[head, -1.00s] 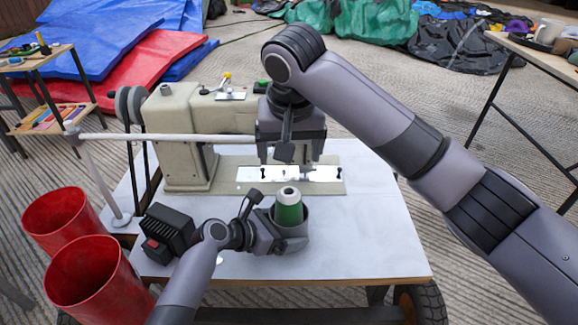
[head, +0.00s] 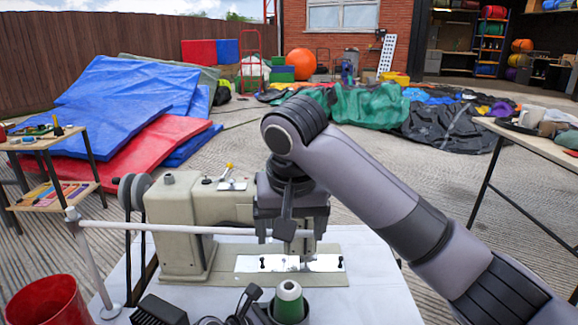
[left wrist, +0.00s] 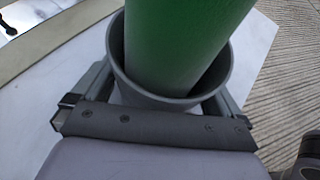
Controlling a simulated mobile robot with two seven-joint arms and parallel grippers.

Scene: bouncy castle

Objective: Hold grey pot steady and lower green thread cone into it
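The green thread cone (head: 289,304), with a pale top, stands inside the grey pot (head: 306,315) at the bottom edge of the head view. In the left wrist view the cone (left wrist: 185,40) is inside the rim of the pot (left wrist: 150,97), leaning against no clearly visible side; its base is hidden. My left gripper (left wrist: 165,95) has one finger on each side of the pot and is shut on it; in the head view it is mostly cut off. My right gripper (head: 290,240) is open and empty above and behind the cone, apart from it.
A beige sewing machine (head: 180,225) stands behind the pot on the white table (head: 375,285). A pale horizontal bar (head: 150,227) crosses in front of the machine. A red bin (head: 45,302) is at the lower left. The table's right part is clear.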

